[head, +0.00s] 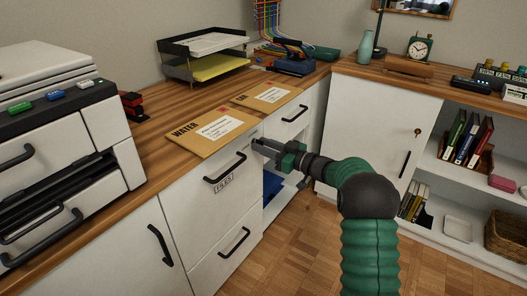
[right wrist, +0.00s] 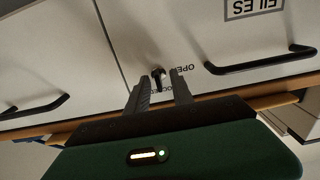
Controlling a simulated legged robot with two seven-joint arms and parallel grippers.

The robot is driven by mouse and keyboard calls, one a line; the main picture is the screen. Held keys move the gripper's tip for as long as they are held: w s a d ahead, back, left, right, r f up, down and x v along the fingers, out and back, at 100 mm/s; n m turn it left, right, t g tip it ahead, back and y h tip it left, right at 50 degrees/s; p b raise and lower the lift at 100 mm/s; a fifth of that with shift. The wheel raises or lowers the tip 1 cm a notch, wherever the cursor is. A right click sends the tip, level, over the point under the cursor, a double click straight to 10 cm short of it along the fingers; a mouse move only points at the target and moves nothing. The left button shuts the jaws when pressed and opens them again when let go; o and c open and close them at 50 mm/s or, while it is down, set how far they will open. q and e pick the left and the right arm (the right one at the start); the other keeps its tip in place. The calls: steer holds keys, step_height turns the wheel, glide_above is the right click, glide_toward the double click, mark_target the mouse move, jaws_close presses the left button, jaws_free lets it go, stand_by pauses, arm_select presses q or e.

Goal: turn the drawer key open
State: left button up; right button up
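The files drawer (head: 235,168) is the upper drawer of the white desk unit, closed, with a black handle and a FILES label (right wrist: 254,8). Its small key (right wrist: 158,74) stands in the lock by the top edge, beside OPEN lettering, upside down in the right wrist view. My right gripper (head: 262,148) is at the drawer's upper right corner. Its two fingers (right wrist: 163,84) are apart, with the key showing between their tips; I cannot tell whether they touch it. In the head view the gripper hides the key. My left gripper is not in view.
Envelopes (head: 212,132) lie on the desktop above the drawer. A printer (head: 60,130) stands at left. A cabinet door (head: 385,125) with its own brass key (head: 418,131) and open shelves (head: 460,195) are at right. The floor (head: 300,245) is clear.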

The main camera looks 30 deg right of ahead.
steer(key=shift+d, duration=0.2)
steer(key=shift+c, duration=0.5)
jaws_close()
steer(key=n, duration=1.7)
steer(key=shift+a+f+n, duration=0.25)
steer(key=shift+f+n, duration=0.05)
steer(key=shift+f, duration=0.05)
steer(key=shift+s+a+n, duration=0.1)
steer(key=shift+n, duration=0.2)
